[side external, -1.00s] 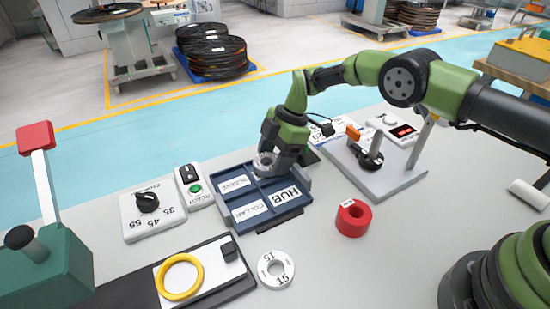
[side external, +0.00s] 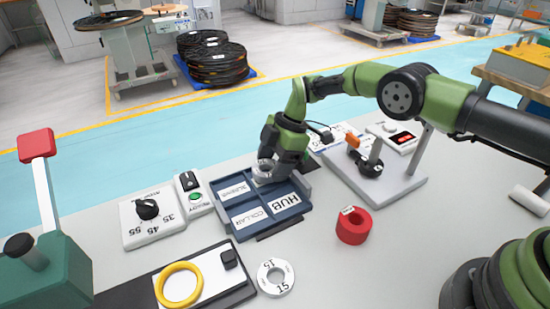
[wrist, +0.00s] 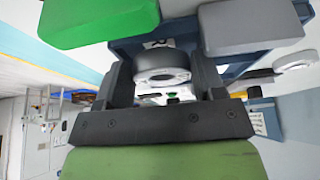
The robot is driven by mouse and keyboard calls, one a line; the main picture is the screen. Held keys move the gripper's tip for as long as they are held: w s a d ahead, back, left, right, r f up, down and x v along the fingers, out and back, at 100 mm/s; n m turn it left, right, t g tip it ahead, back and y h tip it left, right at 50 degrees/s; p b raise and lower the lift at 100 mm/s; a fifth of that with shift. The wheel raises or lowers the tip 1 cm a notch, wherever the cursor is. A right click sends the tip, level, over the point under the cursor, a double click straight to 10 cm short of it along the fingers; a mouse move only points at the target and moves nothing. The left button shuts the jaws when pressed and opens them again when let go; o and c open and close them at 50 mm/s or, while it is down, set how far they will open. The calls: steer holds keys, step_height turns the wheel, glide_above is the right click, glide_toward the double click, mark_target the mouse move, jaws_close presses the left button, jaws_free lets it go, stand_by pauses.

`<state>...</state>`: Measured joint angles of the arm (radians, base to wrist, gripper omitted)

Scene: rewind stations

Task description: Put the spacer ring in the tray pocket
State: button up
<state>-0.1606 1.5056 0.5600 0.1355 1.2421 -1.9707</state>
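A grey ring (wrist: 162,76), apparently the spacer ring, sits between the two fingers of my gripper (side external: 268,166). The fingers touch it on both sides. The ring also shows in the side view (side external: 264,172). The blue tray (side external: 238,238) has several pockets with white labels, including COLLAR and HUB. My gripper and the ring are over the far right pocket, whose label is hidden. I cannot tell whether the ring touches the pocket floor. The tray also shows in the wrist view (wrist: 237,58).
A yellow ring (side external: 180,285) lies on a plate at front left. A dial box (side external: 150,222) stands left of the tray. A grey fixture (side external: 385,185) stands at right.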

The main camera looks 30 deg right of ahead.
steer(key=shift+o, duration=0.2)
steer(key=shift+s+f, duration=0.35)
steer(key=shift+f, duration=0.25)
steer(key=shift+o, duration=0.4)
steer(key=v, duration=1.2)
steer(key=shift+w+r, duration=0.15)
steer(key=shift+r, duration=0.2)
steer(key=s+d+r+m+t+h, duration=0.1)
steer(key=s+d+r+m+t, duration=0.1)
steer(key=s+r+m, duration=0.5)
steer(key=s+d+r+m+t, duration=0.1)
steer(key=s+d+r+m, duration=0.2)
steer(key=r, duration=0.9)
steer(key=s+d+m+t+h, duration=0.1)
steer(key=s+m+t, duration=0.3)
steer(key=s+m, duration=0.7)
steer(key=s, duration=0.8)
steer(key=shift+s+d+m+h, duration=0.2)
steer(key=shift+s+m+h, duration=0.1)
steer(key=shift+m+h, duration=0.1)
